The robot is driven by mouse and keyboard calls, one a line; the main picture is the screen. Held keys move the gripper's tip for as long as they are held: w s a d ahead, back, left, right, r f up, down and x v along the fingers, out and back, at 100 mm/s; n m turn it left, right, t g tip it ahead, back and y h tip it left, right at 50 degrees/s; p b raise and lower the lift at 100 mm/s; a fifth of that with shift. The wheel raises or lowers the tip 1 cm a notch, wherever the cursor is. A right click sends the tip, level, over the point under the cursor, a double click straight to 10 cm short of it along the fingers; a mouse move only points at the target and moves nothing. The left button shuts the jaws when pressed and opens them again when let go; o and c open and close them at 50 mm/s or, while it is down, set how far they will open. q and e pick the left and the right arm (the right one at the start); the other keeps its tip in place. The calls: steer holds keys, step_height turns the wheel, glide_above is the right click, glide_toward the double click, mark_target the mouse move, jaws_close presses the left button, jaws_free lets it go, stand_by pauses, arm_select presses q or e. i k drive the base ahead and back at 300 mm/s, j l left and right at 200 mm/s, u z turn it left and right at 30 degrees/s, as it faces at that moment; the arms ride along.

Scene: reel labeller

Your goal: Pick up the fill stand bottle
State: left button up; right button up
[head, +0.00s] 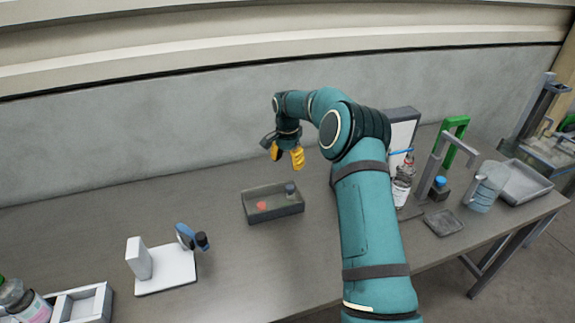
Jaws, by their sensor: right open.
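My right gripper (286,157) has yellow fingertips and is open and empty. It hangs above and behind the dark tray, well left of the fill stand. The grey fill stand (432,165) stands right of my right arm. A small dark bottle with a blue cap (440,187) stands close beside its post. A white-labelled bottle (402,187) stands left of the post, partly hidden by my right arm. I cannot tell for certain which of the two is the fill stand bottle. My left gripper is not in view.
A dark tray (262,214) holds a red piece and a small grey item. A white base with a blue device (166,278) stands front left. A green frame (456,138), a clear jug (486,186) and a grey tray (525,184) stand right. The table's back left is clear.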

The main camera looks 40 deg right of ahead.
mark_target(401, 184)
steer(key=k, duration=1)
